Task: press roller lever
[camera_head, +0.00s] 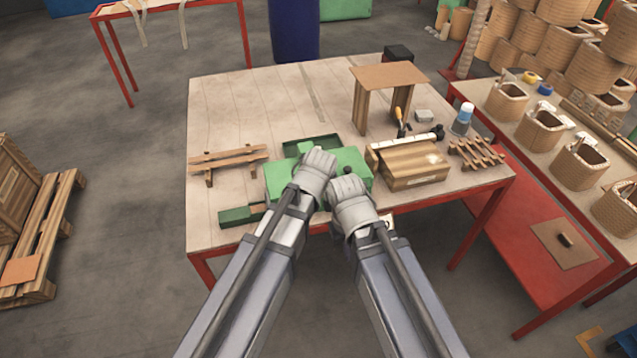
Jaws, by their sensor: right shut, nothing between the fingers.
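A green machine (281,182) stands on the wooden table, near its front edge, with a flat green top and low green parts at its left and back. My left gripper (319,160) is over the middle of the machine, seen from behind; its fingers are hidden, so I cannot tell if it is open. My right gripper (346,186) is shut and empty, close to the right of the left one, at the machine's front. A small dark knob (347,171) shows just beyond the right gripper; it may belong to the lever. I cannot tell whether they touch.
On the table (230,110), a slatted wooden piece (229,158) lies left of the machine. A wooden box (412,165), a small stand (388,78), a bottle (463,118) and a slatted rack (476,153) are at the right. The back left of the table is clear.

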